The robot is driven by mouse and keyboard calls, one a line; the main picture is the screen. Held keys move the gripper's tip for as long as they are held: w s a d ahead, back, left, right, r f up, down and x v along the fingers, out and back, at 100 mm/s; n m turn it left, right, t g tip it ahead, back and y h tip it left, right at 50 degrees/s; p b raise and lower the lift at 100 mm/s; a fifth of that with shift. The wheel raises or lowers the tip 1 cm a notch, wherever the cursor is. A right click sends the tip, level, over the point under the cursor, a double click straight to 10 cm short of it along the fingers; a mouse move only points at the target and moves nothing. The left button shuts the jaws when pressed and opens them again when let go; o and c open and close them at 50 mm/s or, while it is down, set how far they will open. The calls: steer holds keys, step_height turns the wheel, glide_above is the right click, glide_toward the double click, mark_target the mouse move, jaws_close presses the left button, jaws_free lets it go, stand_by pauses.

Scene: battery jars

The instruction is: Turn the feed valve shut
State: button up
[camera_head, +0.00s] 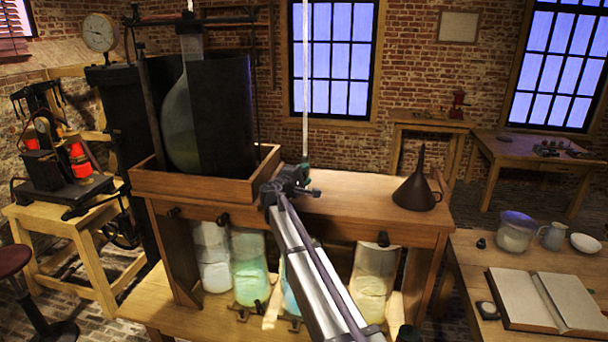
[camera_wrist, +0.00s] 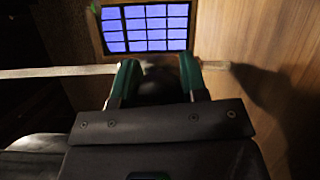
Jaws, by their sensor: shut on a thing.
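A pale, thin upright pipe (camera_head: 306,80) comes down from the top of the head view to my gripper (camera_head: 304,165) above the wooden bench. In the wrist view the pipe (camera_wrist: 60,71) runs sideways behind the green fingers of my gripper (camera_wrist: 157,76). The fingers are shut on a dark rounded knob (camera_wrist: 157,88), which appears to be the feed valve's handle on the pipe. Much of the knob is hidden by the fingers and gripper body, so its turn angle cannot be told. In the head view the gripper hides the valve.
A large glass flask (camera_head: 180,125) stands in a wooden tray (camera_head: 205,188) to the left. A dark funnel (camera_head: 416,188) stands on the bench to the right. Several glass jars, including a green-tinted one (camera_head: 250,268), stand below. An open book (camera_head: 545,302) lies on the right table.

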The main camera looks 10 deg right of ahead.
steer(key=o, duration=0.9)
steer(key=shift+s, duration=0.1)
steer(key=v, duration=1)
steer(key=shift+s+a, duration=0.2)
steer(key=shift+a, duration=0.05)
